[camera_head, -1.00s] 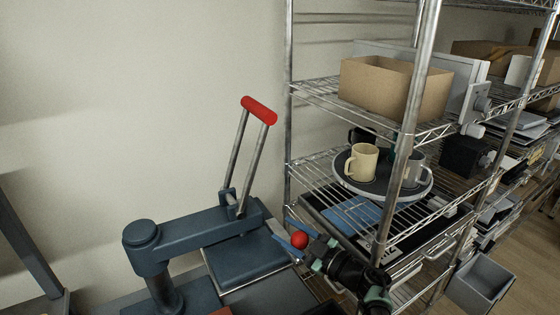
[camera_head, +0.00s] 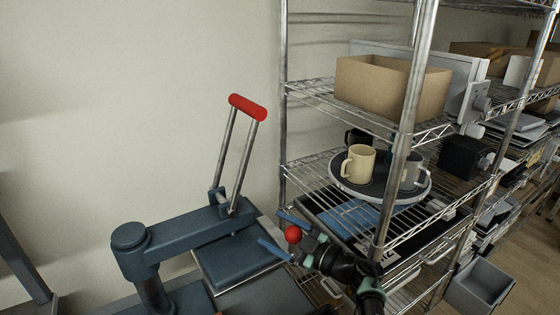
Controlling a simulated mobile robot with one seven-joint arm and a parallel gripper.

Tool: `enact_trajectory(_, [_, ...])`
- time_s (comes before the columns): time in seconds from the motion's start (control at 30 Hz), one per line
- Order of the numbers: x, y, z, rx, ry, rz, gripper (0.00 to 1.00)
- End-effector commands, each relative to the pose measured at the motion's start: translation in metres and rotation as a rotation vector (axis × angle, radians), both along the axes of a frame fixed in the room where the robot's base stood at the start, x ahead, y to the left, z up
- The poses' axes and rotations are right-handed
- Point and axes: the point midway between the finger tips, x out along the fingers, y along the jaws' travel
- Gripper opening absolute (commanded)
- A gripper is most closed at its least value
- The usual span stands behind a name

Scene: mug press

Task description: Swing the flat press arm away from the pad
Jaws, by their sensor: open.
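The press stands at lower left. Its blue flat press arm (camera_head: 185,228) runs from a round pivot (camera_head: 129,236) on a post to the right. A flat dark blue block (camera_head: 237,259) sits under the arm's right end. A tilted lever with a red bar handle (camera_head: 247,107) rises from that end. My gripper (camera_head: 270,228) is right of the arm's end, with its two blue fingers apart and pointing left. A red ball (camera_head: 293,234) shows between the fingers; I cannot tell whether they touch it or what it is fixed to. The pad cannot be told apart clearly.
A wire shelf rack (camera_head: 409,90) stands close on the right. It holds a cardboard box (camera_head: 390,92) and a round tray (camera_head: 343,185) with a cream mug (camera_head: 358,163) and a grey mug (camera_head: 411,172). A grey bin (camera_head: 481,281) is at lower right. Bare wall lies behind the press.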

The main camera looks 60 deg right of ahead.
Motion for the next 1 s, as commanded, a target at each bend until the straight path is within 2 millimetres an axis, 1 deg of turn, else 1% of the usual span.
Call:
enact_trajectory(0.43, [-0.003, -0.003, 0.0, 0.003, -0.002, -0.008, 0.82])
enact_trajectory(0.57, [-0.008, -0.003, 0.0, 0.004, -0.001, -0.01, 0.82])
enact_trajectory(0.67, [-0.021, -0.003, 0.001, 0.004, -0.002, -0.012, 0.82])
enact_trajectory(0.73, [-0.034, -0.002, 0.001, 0.003, -0.001, -0.013, 0.82])
enact_trajectory(1.0, [-0.094, 0.001, 0.0, 0.002, -0.002, -0.013, 0.82])
